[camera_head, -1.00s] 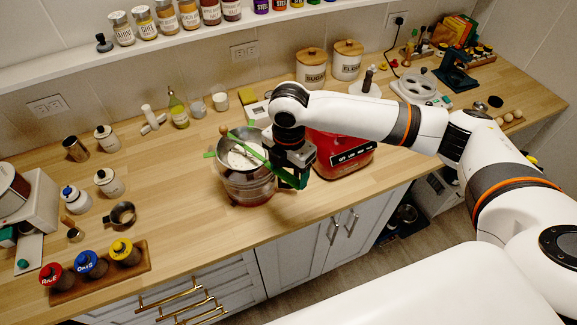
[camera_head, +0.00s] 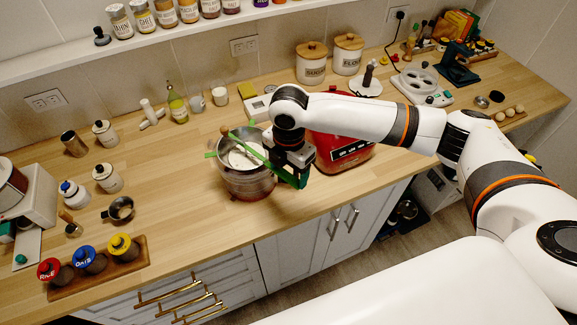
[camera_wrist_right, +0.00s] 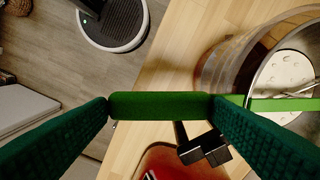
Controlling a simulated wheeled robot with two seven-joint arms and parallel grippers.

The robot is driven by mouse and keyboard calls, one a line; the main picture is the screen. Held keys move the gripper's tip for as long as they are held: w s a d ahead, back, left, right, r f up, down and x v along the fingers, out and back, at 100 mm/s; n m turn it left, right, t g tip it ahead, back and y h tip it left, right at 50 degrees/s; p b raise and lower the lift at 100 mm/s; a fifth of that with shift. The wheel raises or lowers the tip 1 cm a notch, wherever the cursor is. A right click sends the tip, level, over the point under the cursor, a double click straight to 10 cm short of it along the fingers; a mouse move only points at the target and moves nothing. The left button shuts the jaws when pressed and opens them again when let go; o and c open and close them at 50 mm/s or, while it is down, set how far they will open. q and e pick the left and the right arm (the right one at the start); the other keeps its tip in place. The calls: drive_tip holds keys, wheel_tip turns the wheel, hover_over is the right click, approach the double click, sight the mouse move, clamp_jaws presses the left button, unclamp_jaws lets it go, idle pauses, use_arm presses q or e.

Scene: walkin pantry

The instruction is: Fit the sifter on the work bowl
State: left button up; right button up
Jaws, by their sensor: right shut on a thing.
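The sifter (camera_head: 240,156) is a round metal sieve with a green bar across it, a green tab on its left and a green handle on its right. White stuff shows inside it. It sits over the steel work bowl (camera_head: 247,185), its rim close to the bowl's rim; I cannot tell whether it is fully seated. My right gripper (camera_head: 293,176) is shut on the green handle, just right of the bowl. In the right wrist view the handle (camera_wrist_right: 160,106) lies between both fingers, and the sifter (camera_wrist_right: 285,85) is at the right. My left gripper is not in view.
A red appliance (camera_head: 342,152) stands close right of my gripper. Several jars and cups stand on the left of the wooden counter (camera_head: 170,215). A spice rack (camera_head: 98,270) is at the front left. Canisters (camera_head: 311,63) stand behind. The counter's front edge is near the bowl.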

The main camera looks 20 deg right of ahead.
drive_tip(key=shift+f, duration=0.1)
drive_tip(key=o, duration=1.7)
drive_tip(key=shift+r+b, duration=0.3)
drive_tip(key=shift+r, duration=0.15)
wheel_tip(320, 180, up, 11)
drive_tip(key=b, duration=0.3)
drive_tip(key=shift+r, duration=0.1)
